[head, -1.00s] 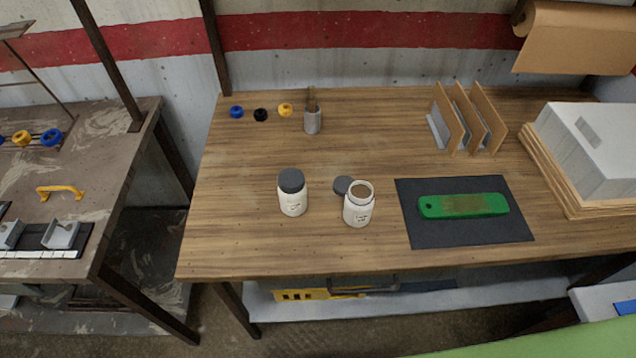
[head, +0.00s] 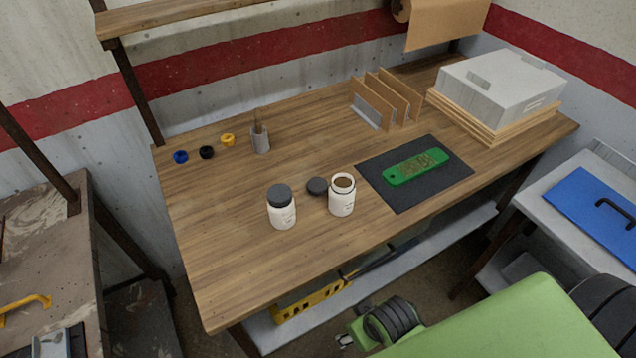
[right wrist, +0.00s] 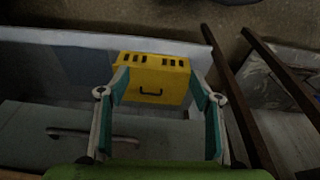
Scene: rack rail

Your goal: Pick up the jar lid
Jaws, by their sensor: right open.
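The dark grey jar lid (head: 317,186) lies flat on the wooden table, just left of an open white jar (head: 342,197) with brown contents. A second white jar (head: 281,212) stands to the left with a dark lid on it. My right gripper is low in front of the table, below the tabletop, at the bottom of the head view (head: 350,338). In the right wrist view my right gripper (right wrist: 158,88) has its fingers spread and empty, with the lid out of sight. My left gripper is not in view.
A green board (head: 415,166) lies on a dark mat (head: 440,188) right of the jars. A brush cup (head: 260,141), cardboard dividers (head: 385,98) and a grey box (head: 500,85) stand behind. Under the table is a yellow case (head: 312,299), also in the wrist view (right wrist: 152,80).

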